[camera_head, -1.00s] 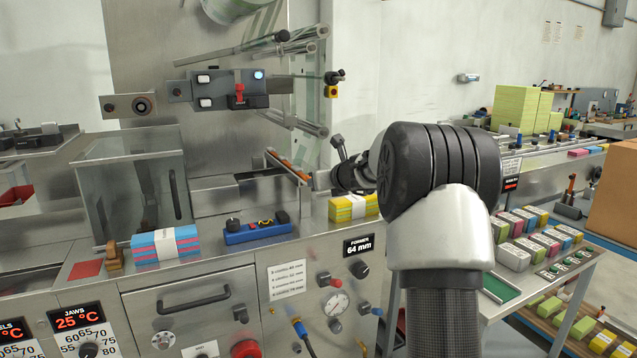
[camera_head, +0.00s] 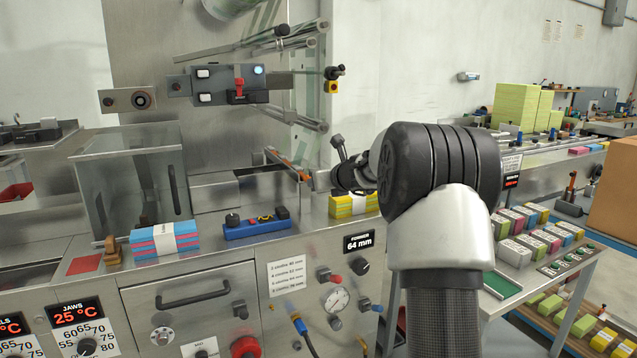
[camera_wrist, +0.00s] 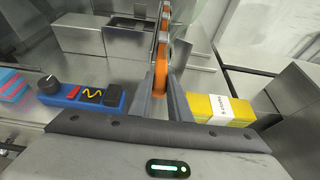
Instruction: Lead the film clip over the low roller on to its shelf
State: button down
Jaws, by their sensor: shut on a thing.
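My gripper (camera_wrist: 161,85) is shut on the near end of a long orange bar with grey fittings, which I take to be the film clip (camera_wrist: 161,62). The clip points away from the fingers. In the head view the clip (camera_head: 288,164) shows as a thin orange bar beside my gripper (camera_head: 318,181), above the machine bed. Film looks like a clear sheet with green print behind it, hard to make out. Metal rollers (camera_head: 298,119) stick out of the back panel above the clip. Which is the low roller, and where its shelf is, I cannot tell.
A blue control box (camera_head: 256,230) stands left of the gripper and a yellow cloth pack (camera_head: 352,206) right of it. A striped cloth pack (camera_head: 165,243) and a clear guard (camera_head: 132,190) are further left. My arm hides part of the bench.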

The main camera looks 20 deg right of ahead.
jog(key=shift+f, duration=0.1)
jog(key=c, duration=1.6)
grip_release()
